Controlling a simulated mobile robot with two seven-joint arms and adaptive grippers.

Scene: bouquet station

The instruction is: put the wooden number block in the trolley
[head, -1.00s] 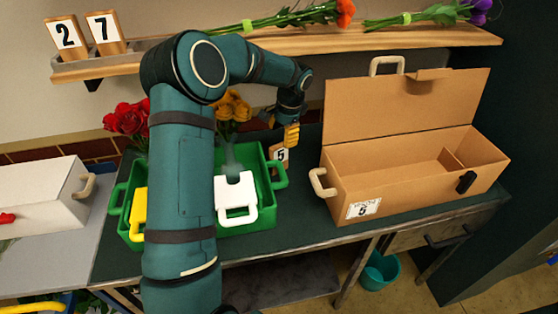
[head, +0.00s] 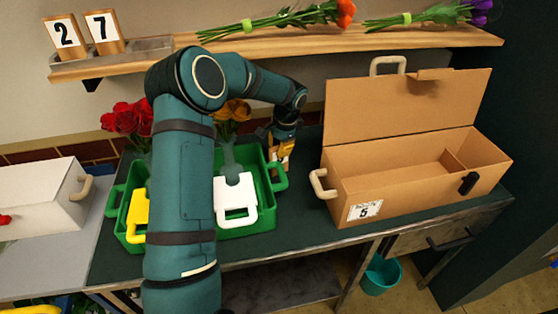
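A wooden number block (head: 281,163) stands on the dark bench behind the right end of the green caddy, mostly hidden by my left gripper. My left gripper (head: 282,148), with yellow fingers, points down at the block and overlaps its upper part. Whether the fingers are around it or closed on it cannot be made out. No trolley can be clearly identified; a yellow bar (head: 32,309) at the bottom left edge belongs to something mostly out of frame. My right gripper is not in view.
The green caddy (head: 270,205) holds yellow and white-handled items. An open cardboard case (head: 415,205) labelled 5 stands to its right. Two number blocks, 2 (head: 65,33) and 7 (head: 102,30), sit on the shelf with flowers. A teal bucket (head: 381,274) is below the bench.

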